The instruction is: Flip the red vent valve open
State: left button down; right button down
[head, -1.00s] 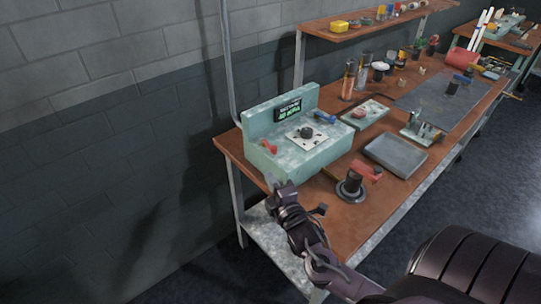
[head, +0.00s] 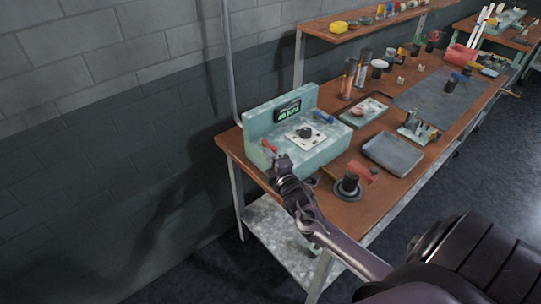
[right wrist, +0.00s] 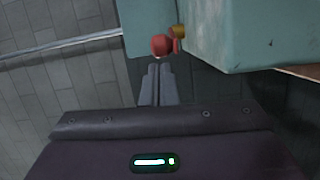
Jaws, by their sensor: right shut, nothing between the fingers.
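The red vent valve (head: 269,146) sits at the left front of a pale green box (head: 318,158) on the bench. In the right wrist view the valve's red handle (right wrist: 161,45) is just beyond my fingertips, with a brass part beside it. My right gripper (head: 281,160) is at the box's front left edge, close to the valve. In the right wrist view its fingers (right wrist: 157,68) are together, with nothing between them. They point at the red handle; I cannot tell whether they touch it. My left gripper is not in view.
The box carries a lit display (head: 288,110), a black knob (head: 305,132) and a blue handle (head: 324,117). To the right are a round black stand (head: 348,186) with a red part and a grey tray (head: 394,154). Bottles stand farther back under a shelf.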

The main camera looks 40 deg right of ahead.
jog(key=shift+s+d+n+y, duration=0.15)
jog(key=shift+d+n+y, duration=0.25)
jog(key=shift+y, duration=0.1)
jog(key=shift+s+d+n+y+b, duration=0.1)
jog(key=shift+d+n+y+b, duration=0.1)
jog(key=shift+n+y+b, duration=0.3)
jog(key=shift+s+d+y, duration=0.1)
jog(key=shift+d+y, duration=0.2)
jog(key=shift+y, duration=0.3)
jog(key=d+n+y+b, duration=0.1)
jog(key=y, duration=0.1)
jog(key=d+n+y+b, duration=0.1)
jog(key=n+y, duration=0.1)
jog(key=shift+s+d+f+b, duration=0.1)
jog(key=shift+d+f+b, duration=0.1)
jog(key=shift+b, duration=0.1)
jog(key=shift+d, duration=0.2)
jog(key=shift+d+r+b, duration=0.2)
jog(key=shift+d+b, duration=0.45)
jog(key=shift+d, duration=0.2)
jog(key=shift+w+d, duration=0.1)
jog(key=shift+w, duration=0.1)
